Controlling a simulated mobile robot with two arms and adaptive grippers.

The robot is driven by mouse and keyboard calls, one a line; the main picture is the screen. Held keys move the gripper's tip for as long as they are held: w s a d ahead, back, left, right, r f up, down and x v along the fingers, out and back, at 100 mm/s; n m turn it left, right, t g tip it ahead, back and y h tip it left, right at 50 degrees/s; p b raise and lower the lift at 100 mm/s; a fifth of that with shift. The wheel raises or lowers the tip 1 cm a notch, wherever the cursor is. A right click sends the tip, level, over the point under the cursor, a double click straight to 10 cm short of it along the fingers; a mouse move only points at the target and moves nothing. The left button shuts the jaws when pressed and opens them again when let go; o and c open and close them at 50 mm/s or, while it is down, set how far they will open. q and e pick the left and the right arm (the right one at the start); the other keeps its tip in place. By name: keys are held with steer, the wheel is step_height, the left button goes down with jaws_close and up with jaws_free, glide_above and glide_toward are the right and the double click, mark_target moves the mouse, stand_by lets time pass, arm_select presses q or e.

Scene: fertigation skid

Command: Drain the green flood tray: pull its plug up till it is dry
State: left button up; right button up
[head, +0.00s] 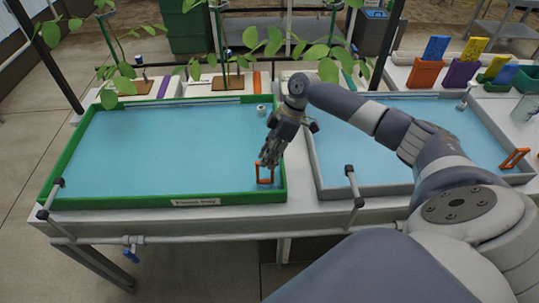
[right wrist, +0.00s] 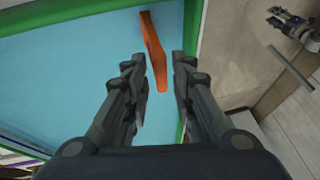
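The green flood tray (head: 120,200) is on the left of the bench in the head view, with a sheet of blue water in it. Its plug has an orange loop handle (head: 265,181) standing upright in the near right corner. My right gripper (head: 268,160) is over that handle, pointing down. In the right wrist view its fingers (right wrist: 156,65) are open, with the orange handle (right wrist: 152,45) seen in the gap between them and clear space on both sides. My left gripper (right wrist: 287,24) shows small at the top right of the right wrist view; its opening is unclear.
A grey tray (head: 312,160) with blue water and an orange handle (head: 515,158) stands on the right. A white cylinder (head: 261,110) is in the green tray's far right area. Leafy plants (head: 230,60) hang over the back edge. Grey levers (head: 352,185) stand at the front.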

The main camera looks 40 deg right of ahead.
jaws_close()
step_height(320, 180, up, 4)
steer(key=p, duration=0.3)
steer(key=shift+f, duration=0.15)
arm_select(q)
steer(key=r, duration=0.1)
steer(key=w+r, duration=0.1)
steer(key=r, duration=0.1)
arm_select(e)
steer(key=shift+w+f, duration=0.1)
arm_select(q)
steer(key=shift+s, duration=0.1)
arm_select(e)
steer(key=shift+o, duration=2.4)
jaws_free()
arm_select(q)
steer(key=shift+s+f, duration=0.1)
steer(key=shift+s, duration=0.3)
arm_select(e)
steer(key=shift+s, duration=0.2)
arm_select(q)
steer(key=shift+s+a, duration=0.1)
steer(key=shift+a, duration=0.1)
arm_select(e)
steer(key=shift+w+d, duration=0.1)
arm_select(q)
steer(key=shift+w+d, duration=0.15)
steer(key=shift+w, duration=0.05)
arm_select(e)
steer(key=v, duration=1.2)
